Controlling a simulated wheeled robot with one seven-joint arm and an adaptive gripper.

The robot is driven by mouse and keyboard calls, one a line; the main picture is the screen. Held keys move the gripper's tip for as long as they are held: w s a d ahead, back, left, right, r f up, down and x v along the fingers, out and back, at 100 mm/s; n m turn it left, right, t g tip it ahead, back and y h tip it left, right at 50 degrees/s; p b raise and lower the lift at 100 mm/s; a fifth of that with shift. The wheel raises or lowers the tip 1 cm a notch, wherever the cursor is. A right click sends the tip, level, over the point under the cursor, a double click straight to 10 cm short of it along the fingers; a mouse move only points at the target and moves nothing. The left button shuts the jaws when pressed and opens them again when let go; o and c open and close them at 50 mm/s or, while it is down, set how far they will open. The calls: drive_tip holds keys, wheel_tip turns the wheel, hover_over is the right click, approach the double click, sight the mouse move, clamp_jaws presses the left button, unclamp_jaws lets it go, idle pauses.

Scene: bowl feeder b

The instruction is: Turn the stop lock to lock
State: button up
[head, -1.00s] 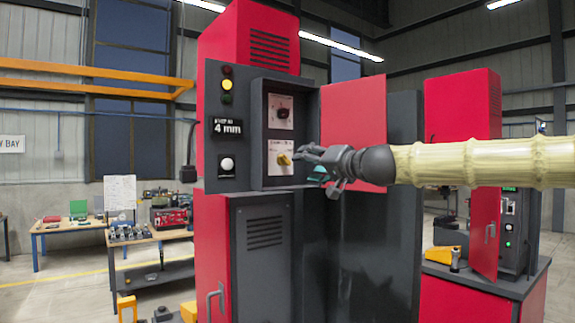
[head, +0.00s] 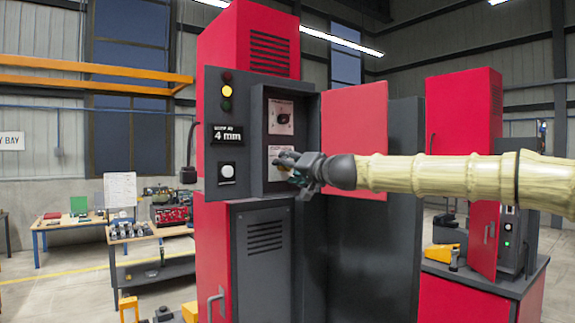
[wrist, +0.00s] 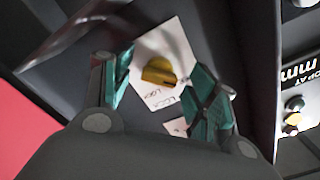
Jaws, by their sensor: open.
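The stop lock is a yellow knob (wrist: 158,72) on a white label plate (wrist: 172,42) in the wrist view. "LOCK" lettering shows on the plate below the knob in that view. My gripper (wrist: 160,90) is open there, with one teal-padded finger on each side of the knob; I cannot tell whether either touches it. In the head view my gripper (head: 282,163) is at the lower plate inside the open cabinet recess and hides the knob.
A black switch (head: 283,118) on another plate sits above. The red door (head: 355,135) stands open at the right, close to my arm. A panel with lamps (head: 226,91), a "4 mm" display (head: 227,135) and a white button (head: 227,170) is at the left.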

drive_tip(key=shift+w+a, duration=0.25)
drive_tip(key=shift+w, duration=0.2)
drive_tip(key=c, duration=1)
